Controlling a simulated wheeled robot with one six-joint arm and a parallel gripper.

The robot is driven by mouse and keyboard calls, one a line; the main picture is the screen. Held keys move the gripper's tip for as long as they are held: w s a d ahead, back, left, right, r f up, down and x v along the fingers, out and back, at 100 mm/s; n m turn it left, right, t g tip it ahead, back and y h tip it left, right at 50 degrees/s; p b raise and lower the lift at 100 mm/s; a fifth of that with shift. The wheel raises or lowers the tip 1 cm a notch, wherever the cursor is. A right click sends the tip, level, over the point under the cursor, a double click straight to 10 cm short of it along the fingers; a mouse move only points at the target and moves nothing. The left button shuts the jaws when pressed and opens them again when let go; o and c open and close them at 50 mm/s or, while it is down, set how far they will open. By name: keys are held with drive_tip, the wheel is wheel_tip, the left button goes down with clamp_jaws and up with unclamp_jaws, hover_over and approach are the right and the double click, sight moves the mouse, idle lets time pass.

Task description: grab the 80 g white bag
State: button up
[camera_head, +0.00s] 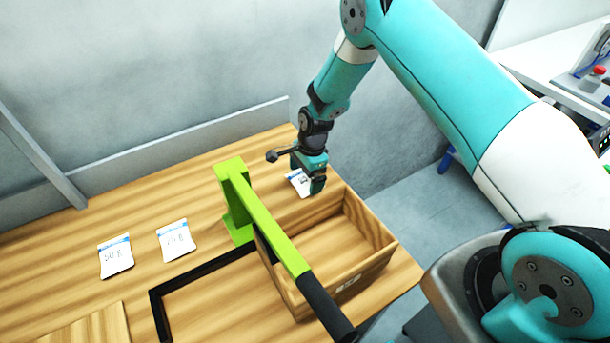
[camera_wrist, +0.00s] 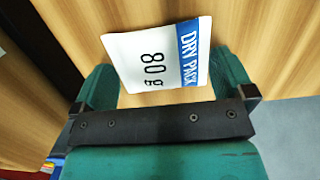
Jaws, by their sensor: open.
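The white bag marked "80 g" and "DRY PACK", with a blue band, lies on the wooden table; in the wrist view the 80 g bag (camera_wrist: 150,55) sits between and just beyond the fingers of my gripper (camera_wrist: 165,85). In the head view the same bag (camera_head: 298,182) is partly hidden behind my gripper (camera_head: 312,182), which is right over it at the back of the table. My gripper is open, one finger on each side of the bag. I cannot tell whether the fingers touch it.
A wooden box (camera_head: 376,262) stands just in front of my gripper. A green bar with a black handle (camera_head: 262,222) stands along its left side. Two more white bags, the nearer (camera_head: 175,243) and the farther left (camera_head: 116,259), lie on the table. A black frame (camera_head: 157,310) lies in front.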

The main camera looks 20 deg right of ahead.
drive_tip(key=shift+f, duration=0.45)
drive_tip(key=c, duration=0.6)
drive_tip(key=shift+c, duration=0.3)
drive_tip(key=shift+r, duration=0.15)
